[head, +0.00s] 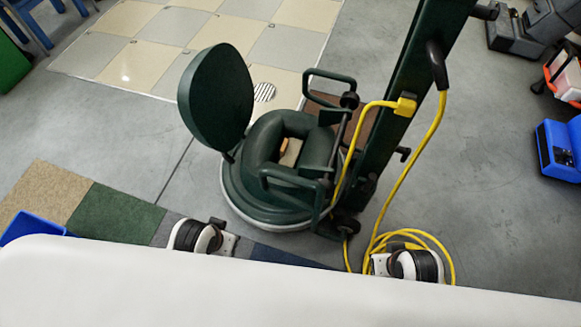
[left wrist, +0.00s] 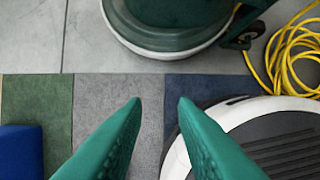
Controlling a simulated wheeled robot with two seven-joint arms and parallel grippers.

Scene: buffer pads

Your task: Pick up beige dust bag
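A dark green floor buffer (head: 270,205) stands on the floor in the middle of the head view, its round lid (head: 215,98) tilted up. A small beige patch (head: 291,152) shows inside its open housing; it may be the dust bag, mostly hidden by the housing. In the left wrist view, the lower rim of the buffer (left wrist: 165,45) is at the top. My left gripper (left wrist: 160,102) is open and empty, its two green fingers apart above the carpet strip and short of the buffer. My right gripper is not in view.
A yellow cable (head: 425,150) runs down the buffer's tilted handle (head: 405,90) and lies coiled on the floor at its right. Coloured carpet tiles (head: 118,213) lie in front. A blue bin (head: 35,226) is at the left.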

